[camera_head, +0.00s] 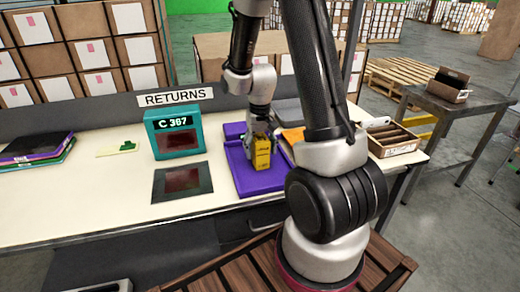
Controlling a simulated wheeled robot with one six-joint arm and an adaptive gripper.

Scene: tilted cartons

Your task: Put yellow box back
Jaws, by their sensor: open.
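The yellow box (261,154) stands on a purple mat or folder-like item (251,184) on the white table. My gripper (258,139) is right over the box, with its fingers at the box's upper part. My gripper is open; whether a finger touches the box cannot be told. Part of the box's top and back is hidden by the gripper.
A teal C 367 display (175,136) with a RETURNS sign stands left of the purple item on the table (100,195). A dark flat panel (182,182) lies before it. A brown divided tray (394,140) stands at right. Stacked folders (37,148) lie at far left.

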